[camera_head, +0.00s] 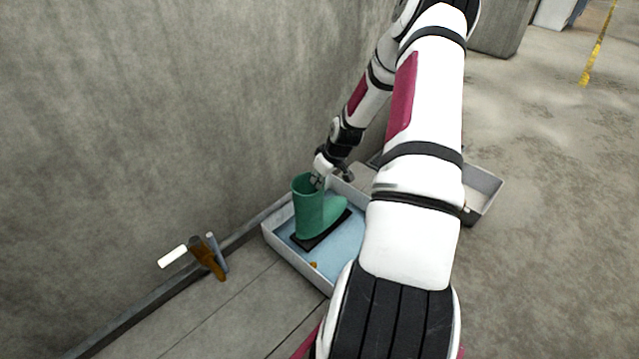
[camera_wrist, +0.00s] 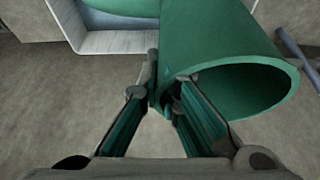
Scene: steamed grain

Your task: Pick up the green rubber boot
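The green rubber boot (camera_head: 311,212) stands upright in the head view, its toe to the right, over a dark flat patch in a shallow tray (camera_head: 281,249) with pale walls and a blue floor. I cannot tell whether its sole touches the tray. My gripper (camera_head: 318,180) is at the top of the boot's shaft. In the wrist view the boot's round opening (camera_wrist: 245,85) faces me, and my gripper's fingertips (camera_wrist: 168,78) are close together at the left edge of its rim, with the boot's wall between them. Part of the tray is hidden behind my arm.
A concrete wall (camera_head: 170,110) rises close behind the tray. A brown and grey tool-like item (camera_head: 209,257) and a white piece (camera_head: 172,256) lie to the left. A grey bin (camera_head: 484,193) stands right of my arm. Open floor (camera_head: 560,250) lies to the right.

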